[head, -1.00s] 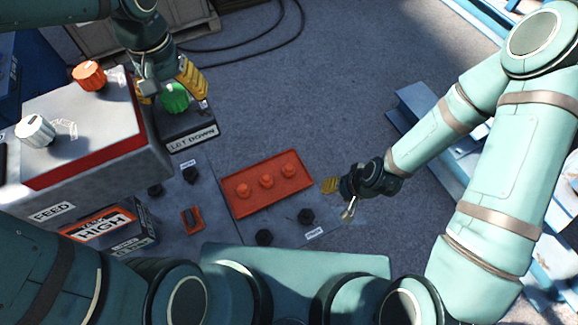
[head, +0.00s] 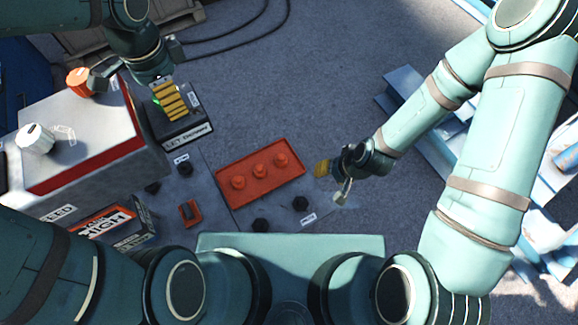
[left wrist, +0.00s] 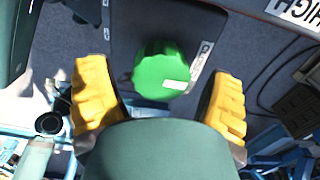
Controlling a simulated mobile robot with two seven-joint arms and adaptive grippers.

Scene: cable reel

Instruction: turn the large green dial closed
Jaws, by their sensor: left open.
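The large green dial (left wrist: 162,72) sits on a dark box (head: 200,134) labelled "LET DOWN". In the left wrist view it lies between the two yellow fingers of my left gripper (left wrist: 160,100), with a gap on each side. A pale mark shows on the dial's face. In the head view my left gripper (head: 169,98) is over the box, and its yellow finger hides most of the dial. The left gripper is open. My right gripper (head: 324,168) is beside the red panel, away from the dial; its opening does not show clearly.
A grey cabinet (head: 100,165) with an orange knob (head: 80,81) and a white knob (head: 35,139) stands left of the dial's box. A red panel (head: 245,190) with three red buttons lies to the front right. Black cables run across the floor behind.

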